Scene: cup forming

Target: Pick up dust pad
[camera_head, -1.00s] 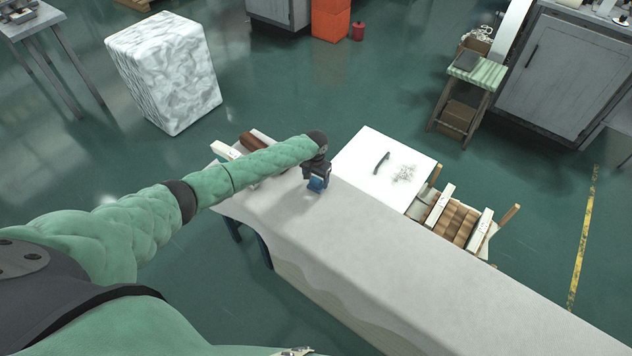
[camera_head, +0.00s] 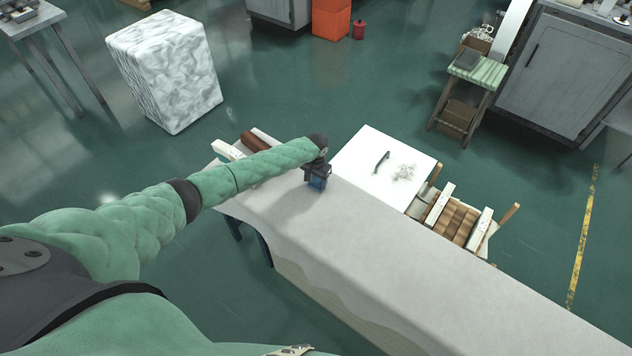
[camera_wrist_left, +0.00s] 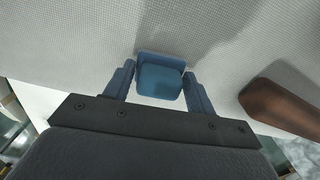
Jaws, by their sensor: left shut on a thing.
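The dust pad is a small blue block (camera_wrist_left: 160,78) in the left wrist view, between the two blue fingers of my left gripper (camera_wrist_left: 160,88). The gripper is shut on it. In the head view the pad is a small blue patch (camera_head: 318,184) just under my left gripper (camera_head: 317,176), over the light cloth-covered table (camera_head: 370,240). Whether the pad touches the cloth cannot be told. My right gripper is not clearly in view.
A white board (camera_head: 365,165) with a dark curved tool (camera_head: 381,161) and a patch of grey dust (camera_head: 405,172) lies right of the gripper. A wooden rack (camera_head: 452,222) stands beyond the table edge. A brown roller (camera_wrist_left: 280,105) lies close by the gripper.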

